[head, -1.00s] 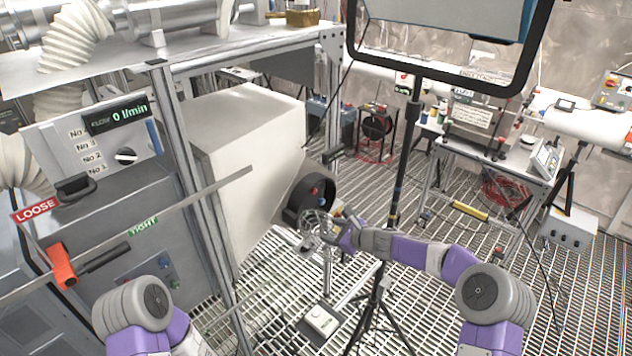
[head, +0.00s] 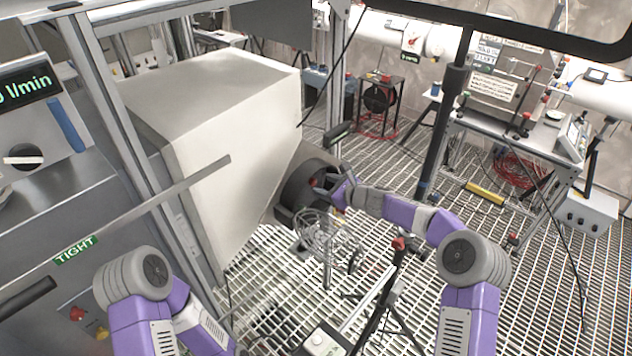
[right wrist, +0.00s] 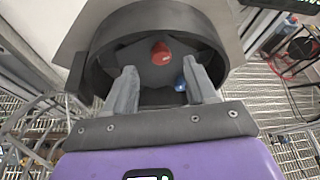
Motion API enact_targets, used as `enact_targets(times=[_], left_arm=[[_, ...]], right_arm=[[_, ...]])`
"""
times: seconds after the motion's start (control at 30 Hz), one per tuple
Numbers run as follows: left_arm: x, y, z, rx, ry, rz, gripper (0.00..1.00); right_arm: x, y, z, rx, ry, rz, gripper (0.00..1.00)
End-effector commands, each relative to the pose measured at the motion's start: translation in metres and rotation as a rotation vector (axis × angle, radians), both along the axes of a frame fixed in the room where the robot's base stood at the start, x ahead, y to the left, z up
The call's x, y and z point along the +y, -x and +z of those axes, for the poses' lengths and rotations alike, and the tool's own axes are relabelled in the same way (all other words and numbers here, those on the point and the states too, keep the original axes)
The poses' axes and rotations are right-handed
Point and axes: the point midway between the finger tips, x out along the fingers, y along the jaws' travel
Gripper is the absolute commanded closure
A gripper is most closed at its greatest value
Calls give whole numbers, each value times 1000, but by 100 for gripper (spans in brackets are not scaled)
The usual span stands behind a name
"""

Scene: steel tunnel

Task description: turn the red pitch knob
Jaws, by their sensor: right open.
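The red pitch knob (right wrist: 161,53) sits inside a dark round housing (right wrist: 95,70) in the right wrist view, with a blue knob (right wrist: 180,84) below it to the right. My right gripper (right wrist: 160,68) is open. Its two grey fingers reach into the housing on either side of the red knob's line, with the knob just beyond the tips. I cannot tell whether they touch it. In the head view the right gripper (head: 334,188) is at the mouth of the dark housing (head: 296,186) and largely hides the knobs. My left gripper is out of the head view.
A big pale box (head: 215,140) stands left of the housing, with a metal bar (head: 150,205) across the front. A black tripod stand (head: 385,300) is close to my right arm. A workbench (head: 520,150) stands at the back right above the grated floor.

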Motion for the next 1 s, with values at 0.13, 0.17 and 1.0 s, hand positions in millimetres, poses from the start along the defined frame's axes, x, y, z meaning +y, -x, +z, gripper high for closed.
enact_targets(times=[0.13,0.17,1.0], left_arm=[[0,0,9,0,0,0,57],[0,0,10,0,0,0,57],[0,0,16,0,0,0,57]], right_arm=[[14,-16,-7,1,1,2,44],[17,-19,-9,1,2,3,44],[30,-37,-20,1,1,1,74]])
